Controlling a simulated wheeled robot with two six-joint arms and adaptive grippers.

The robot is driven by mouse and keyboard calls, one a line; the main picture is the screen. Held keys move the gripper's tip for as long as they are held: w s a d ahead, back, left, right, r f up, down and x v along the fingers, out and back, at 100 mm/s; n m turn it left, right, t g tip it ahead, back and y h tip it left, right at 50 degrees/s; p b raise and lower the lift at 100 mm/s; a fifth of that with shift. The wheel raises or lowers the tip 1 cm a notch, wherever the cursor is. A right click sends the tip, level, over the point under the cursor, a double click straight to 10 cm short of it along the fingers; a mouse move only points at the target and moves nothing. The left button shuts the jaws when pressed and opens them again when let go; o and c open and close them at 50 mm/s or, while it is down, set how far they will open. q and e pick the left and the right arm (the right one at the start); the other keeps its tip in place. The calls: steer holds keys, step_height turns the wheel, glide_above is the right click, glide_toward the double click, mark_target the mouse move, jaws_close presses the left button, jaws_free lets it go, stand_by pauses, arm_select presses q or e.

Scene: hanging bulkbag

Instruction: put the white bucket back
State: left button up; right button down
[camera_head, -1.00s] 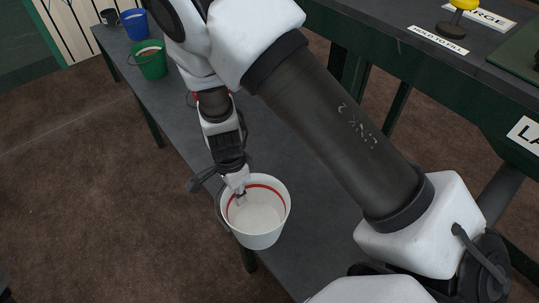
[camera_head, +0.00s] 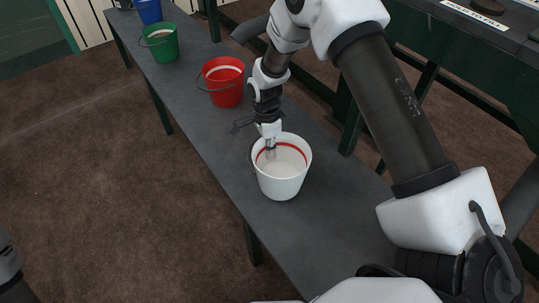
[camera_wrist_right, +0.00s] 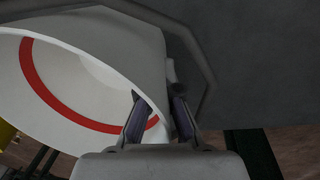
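The white bucket (camera_head: 281,182) has a red band inside its rim. In the head view it is upright, at or just above the grey bench; I cannot tell whether it touches. My right gripper (camera_head: 269,151) reaches down at the bucket's far rim. In the right wrist view the two fingers (camera_wrist_right: 158,118) lie on either side of the bucket wall, one inside and one outside, and pinch it near the rim. The white bucket (camera_wrist_right: 110,45) fills the left of that view. My left gripper is not in view; a dark part of mine shows at the lower left edge of the head view.
A grey bench (camera_head: 225,150) runs from the upper left to the lower right. A red bucket (camera_head: 225,90), a green bucket (camera_head: 160,48) and a blue bucket (camera_head: 149,10) stand along it. A second dark-green table (camera_head: 490,75) is at the right. Bench surface nearer me is clear.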

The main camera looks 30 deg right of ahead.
steer(key=shift+f, duration=0.9)
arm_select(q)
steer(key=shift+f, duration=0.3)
arm_select(e)
steer(key=c, duration=1.3)
jaws_free()
steer(key=shift+f, duration=0.1)
